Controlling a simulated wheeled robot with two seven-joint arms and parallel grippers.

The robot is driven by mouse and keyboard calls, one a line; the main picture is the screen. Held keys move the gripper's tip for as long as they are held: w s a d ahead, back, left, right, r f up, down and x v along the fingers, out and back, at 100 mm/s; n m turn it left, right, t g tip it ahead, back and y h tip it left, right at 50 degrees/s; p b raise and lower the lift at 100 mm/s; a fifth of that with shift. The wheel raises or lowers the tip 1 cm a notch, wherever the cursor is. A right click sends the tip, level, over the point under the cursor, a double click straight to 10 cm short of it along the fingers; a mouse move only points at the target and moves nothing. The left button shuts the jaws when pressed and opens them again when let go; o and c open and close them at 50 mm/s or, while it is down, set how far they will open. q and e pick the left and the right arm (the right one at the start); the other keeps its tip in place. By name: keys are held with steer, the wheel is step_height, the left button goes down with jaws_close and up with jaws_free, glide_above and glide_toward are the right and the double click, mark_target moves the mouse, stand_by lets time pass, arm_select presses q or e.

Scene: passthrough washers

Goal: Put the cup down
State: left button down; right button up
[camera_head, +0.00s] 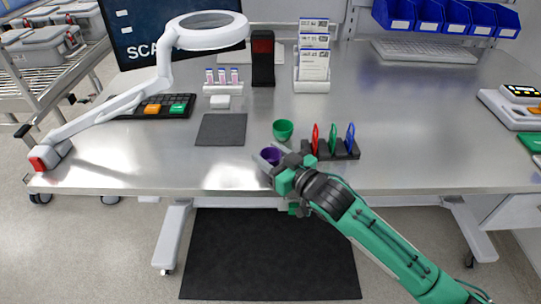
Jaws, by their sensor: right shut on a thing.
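A purple cup (270,155) is near the front edge of the steel table (400,110). My right gripper (267,160) is shut on it, with the arm coming in from the lower right. The gripper hides part of the cup, and I cannot tell whether the cup touches the table. A green cup (283,130) stands just behind it, apart from the gripper. My left gripper is not in view.
A black rack (345,150) with red, green and blue upright pieces stands right of the gripper. A dark square mat (221,129) lies to the left. A magnifier lamp (165,70) arches over the left side. The table right of the rack is clear.

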steer(key=shift+f, duration=0.2)
steer(key=o, duration=1)
steer(key=shift+c, duration=0.2)
steer(key=shift+r, duration=0.2)
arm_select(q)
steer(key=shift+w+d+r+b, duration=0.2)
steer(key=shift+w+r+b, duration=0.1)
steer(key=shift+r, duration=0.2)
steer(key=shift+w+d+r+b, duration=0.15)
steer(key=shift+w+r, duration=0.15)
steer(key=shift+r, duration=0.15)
arm_select(e)
steer(key=v, duration=1.2)
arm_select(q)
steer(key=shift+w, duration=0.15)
